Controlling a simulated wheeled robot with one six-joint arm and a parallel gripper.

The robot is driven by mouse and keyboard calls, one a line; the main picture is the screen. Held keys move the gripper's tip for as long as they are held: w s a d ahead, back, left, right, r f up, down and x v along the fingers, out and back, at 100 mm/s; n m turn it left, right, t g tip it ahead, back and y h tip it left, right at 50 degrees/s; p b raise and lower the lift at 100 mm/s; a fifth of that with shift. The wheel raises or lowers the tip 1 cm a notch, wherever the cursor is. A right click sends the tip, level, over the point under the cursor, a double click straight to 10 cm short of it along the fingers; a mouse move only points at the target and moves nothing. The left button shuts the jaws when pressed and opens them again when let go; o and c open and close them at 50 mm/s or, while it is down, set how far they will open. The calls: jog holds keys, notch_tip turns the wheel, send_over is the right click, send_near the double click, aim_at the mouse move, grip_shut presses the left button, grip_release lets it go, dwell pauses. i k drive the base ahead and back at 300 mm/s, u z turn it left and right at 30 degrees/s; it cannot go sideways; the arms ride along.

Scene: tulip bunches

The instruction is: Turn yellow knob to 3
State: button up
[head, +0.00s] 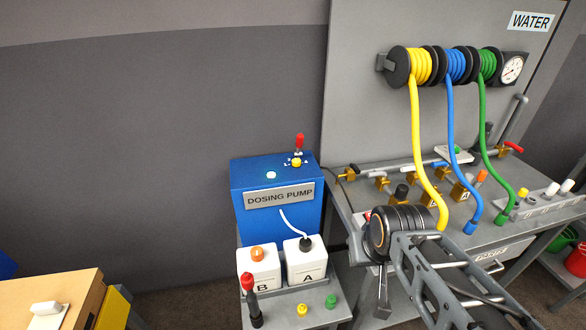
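A small yellow knob (296,162) sits on top of the blue dosing pump (260,180), on what looks like a pale dial. Its setting and any numbers are too small to read. A red-topped part (299,140) stands right behind it. My arm comes in from the lower right, and its dark round wrist is right of the pump. A grey finger of my gripper (383,292) points down below the wrist, well to the right of and below the knob and apart from it. Its opening is hidden.
White bottles B (258,268) and A (305,262) stand before the pump. A red-topped black handle (250,298), a yellow cap (302,310) and a green cap (330,301) are on the shelf. Yellow, blue and green hoses hang over the right bench. A wooden box (62,295) is lower left.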

aim_at(295, 162)
jog(key=u, duration=0.55)
jog(key=k, duration=0.35)
jog(key=z, duration=0.3)
jog(key=i, duration=0.75)
jog(key=u, duration=0.1)
